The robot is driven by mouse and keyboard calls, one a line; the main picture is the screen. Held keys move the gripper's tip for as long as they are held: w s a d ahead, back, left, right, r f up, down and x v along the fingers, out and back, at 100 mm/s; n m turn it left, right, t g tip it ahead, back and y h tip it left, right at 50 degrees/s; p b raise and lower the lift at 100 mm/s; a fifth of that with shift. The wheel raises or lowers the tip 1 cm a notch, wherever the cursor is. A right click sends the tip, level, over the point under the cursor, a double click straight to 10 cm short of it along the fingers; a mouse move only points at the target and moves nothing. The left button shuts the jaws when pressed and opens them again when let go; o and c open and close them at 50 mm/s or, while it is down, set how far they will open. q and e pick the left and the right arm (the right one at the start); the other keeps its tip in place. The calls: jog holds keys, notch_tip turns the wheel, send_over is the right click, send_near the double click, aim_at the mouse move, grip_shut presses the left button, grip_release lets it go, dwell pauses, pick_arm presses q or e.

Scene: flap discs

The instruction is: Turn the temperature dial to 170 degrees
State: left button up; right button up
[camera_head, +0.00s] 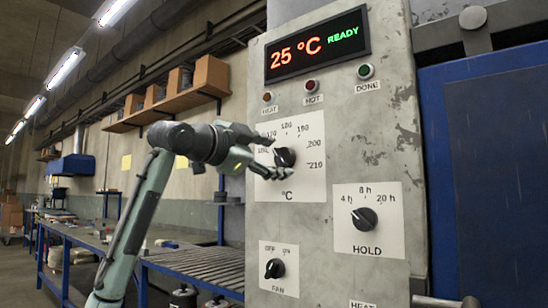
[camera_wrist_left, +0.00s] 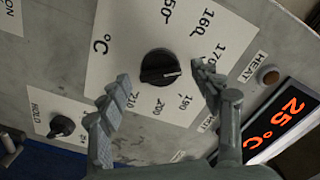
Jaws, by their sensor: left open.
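The black temperature dial (camera_head: 286,157) sits on a white scale plate (camera_head: 308,185) marked °C on the grey panel. It also shows in the left wrist view (camera_wrist_left: 158,66), where its pale pointer line aims between 170 and 190; the finger covers the scale there. My left gripper (camera_head: 268,157) is open in front of the dial. In the left wrist view, the gripper's fingers (camera_wrist_left: 158,88) spread to either side of the dial, with visible gaps to the knob. The depth between fingertips and panel is hard to tell. My right gripper is not in view.
The display (camera_head: 318,46) reads 25 °C READY, and the DONE lamp (camera_head: 365,71) looks green. The HOLD dial (camera_head: 364,218) and FAN switch (camera_head: 275,268) sit lower on the panel. A blue workbench (camera_head: 75,238) and roller table (camera_head: 195,266) stand to the left.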

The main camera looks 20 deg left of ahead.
pick_arm(q)
jog(key=v, duration=1.1)
jog(key=shift+s, duration=0.35)
jog(key=shift+a, duration=0.1)
